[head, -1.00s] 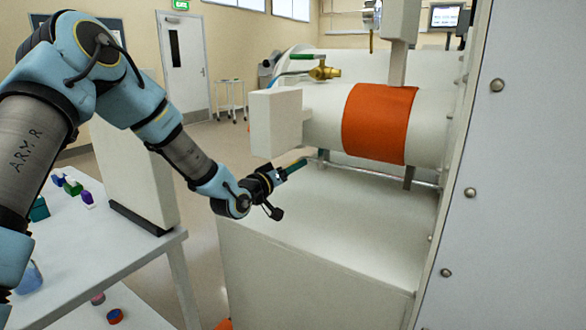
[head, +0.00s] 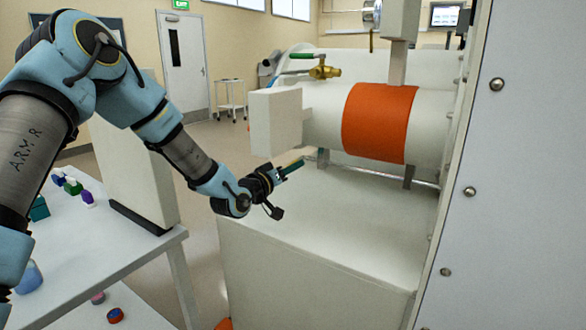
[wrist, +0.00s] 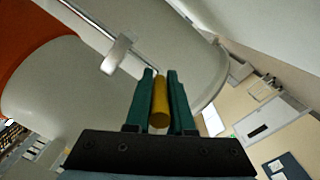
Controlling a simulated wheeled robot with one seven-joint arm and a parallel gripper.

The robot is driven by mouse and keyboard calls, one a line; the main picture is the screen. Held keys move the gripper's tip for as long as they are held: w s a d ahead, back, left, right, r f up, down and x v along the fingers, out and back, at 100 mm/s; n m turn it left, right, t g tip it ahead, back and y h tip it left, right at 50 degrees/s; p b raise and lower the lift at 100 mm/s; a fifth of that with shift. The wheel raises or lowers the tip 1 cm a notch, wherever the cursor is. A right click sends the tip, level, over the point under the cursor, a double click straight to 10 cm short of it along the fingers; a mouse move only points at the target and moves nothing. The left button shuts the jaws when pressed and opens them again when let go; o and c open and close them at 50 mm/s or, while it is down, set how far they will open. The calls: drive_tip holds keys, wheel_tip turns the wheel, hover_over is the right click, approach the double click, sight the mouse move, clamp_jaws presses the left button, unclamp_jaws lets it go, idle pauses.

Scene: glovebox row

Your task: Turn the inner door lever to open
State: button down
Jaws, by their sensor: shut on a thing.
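My gripper (head: 293,167) is at the near end of the white chamber, low beside its end block. In the wrist view its two teal fingers (wrist: 161,92) are shut on a yellow cylindrical grip (wrist: 160,105). This grip appears to be the handle of the inner door lever. A thin metal rod (wrist: 90,25) runs through a pale bracket (wrist: 118,52) toward the fingers; its join to the grip is hidden. In the head view, the fingers cover most of the grip. The inner door itself cannot be made out.
The chamber carries an orange band (head: 379,122) and a brass valve with a green handle (head: 325,72). A white end block (head: 275,120) hangs just above my gripper. A pale cabinet top (head: 340,215) lies below. A table (head: 100,245) stands left.

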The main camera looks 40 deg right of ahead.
idle(0.7)
drive_tip(key=shift+r+y+p, duration=0.5)
drive_tip(key=shift+r+p, duration=0.15)
drive_tip(key=shift+p, duration=0.3)
drive_tip(key=shift+r+y+p, duration=0.3)
drive_tip(key=shift+y+p, duration=0.3)
drive_tip(key=shift+p, duration=0.2)
drive_tip(key=shift+g+y, duration=0.3)
drive_tip(key=shift+f, duration=0.1)
drive_tip(key=shift+w, duration=0.1)
drive_tip(key=c, duration=0.8)
unclamp_jaws()
